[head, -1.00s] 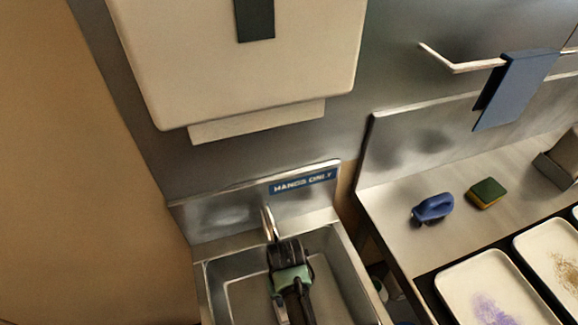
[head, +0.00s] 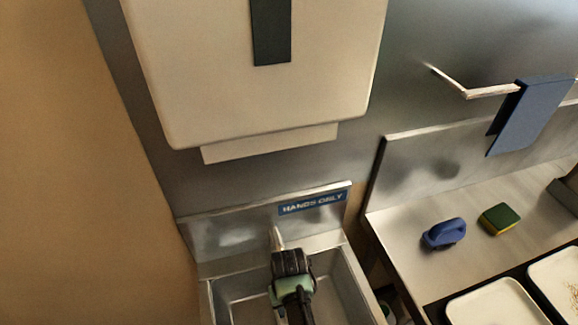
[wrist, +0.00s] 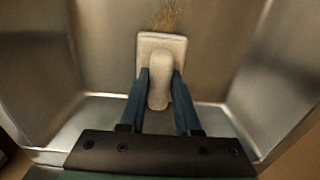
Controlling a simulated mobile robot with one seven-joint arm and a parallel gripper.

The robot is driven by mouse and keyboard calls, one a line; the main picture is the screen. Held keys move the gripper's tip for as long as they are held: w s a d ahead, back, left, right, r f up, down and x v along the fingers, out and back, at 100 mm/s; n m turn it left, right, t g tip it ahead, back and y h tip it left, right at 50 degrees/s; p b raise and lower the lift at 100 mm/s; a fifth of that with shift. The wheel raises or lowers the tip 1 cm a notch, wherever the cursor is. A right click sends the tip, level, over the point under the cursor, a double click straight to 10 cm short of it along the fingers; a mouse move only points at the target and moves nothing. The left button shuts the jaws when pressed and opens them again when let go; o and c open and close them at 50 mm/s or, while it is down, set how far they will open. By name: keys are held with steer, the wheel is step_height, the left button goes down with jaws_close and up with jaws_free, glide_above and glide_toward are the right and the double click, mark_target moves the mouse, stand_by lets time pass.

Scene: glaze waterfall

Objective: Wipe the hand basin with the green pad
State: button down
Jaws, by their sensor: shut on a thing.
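The hand basin (head: 348,285) is a steel sink under a blue "HANDS ONLY" label (head: 312,204). My gripper (wrist: 160,76) is down in the basin, its blue fingers shut on the rounded grip of a pale, cream-grey handled pad (wrist: 160,44). No green shows on this pad; its underside is hidden. In the wrist view the pad is over the basin floor (wrist: 108,40), and I cannot tell whether it touches. A brownish speckled stain (wrist: 167,15) lies on the steel just beyond the pad. In the head view my wrist hides the pad.
A faucet (head: 277,238) rises at the basin's back, close to my wrist. A white dispenser (head: 255,90) hangs above. On the counter to the right are a blue handled pad (head: 444,233), a green-and-yellow sponge (head: 499,219) and white trays (head: 495,305). A blue cloth (head: 532,112) hangs from a rail.

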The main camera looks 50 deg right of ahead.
steer(key=shift+s+a+f+p, duration=0.1)
steer(key=shift+s+a+p, duration=0.3)
steer(key=shift+s, duration=0.25)
steer(key=shift+s+a+f+p, duration=0.1)
steer(key=shift+s+a+p, duration=0.3)
steer(key=shift+s, duration=0.25)
steer(key=shift+s+a+r+p, duration=0.1)
steer(key=shift+s+a+p, duration=0.55)
steer(key=shift+s+p, duration=0.35)
steer(key=shift+s+a+f+p, duration=0.1)
steer(key=shift+s+a+p, duration=0.6)
steer(key=shift+s, duration=0.35)
steer(key=shift+s+a+r+p, duration=0.1)
steer(key=shift+s+a+p, duration=0.45)
steer(key=shift+s+p, duration=0.45)
steer(key=shift+s+a+f, duration=0.2)
steer(key=shift+s, duration=0.2)
steer(key=shift+s, duration=0.1)
step_height(320, 180, up, 6)
steer(key=p, duration=0.6)
steer(key=shift+r+p, duration=1.55)
steer(key=shift+p, duration=0.1)
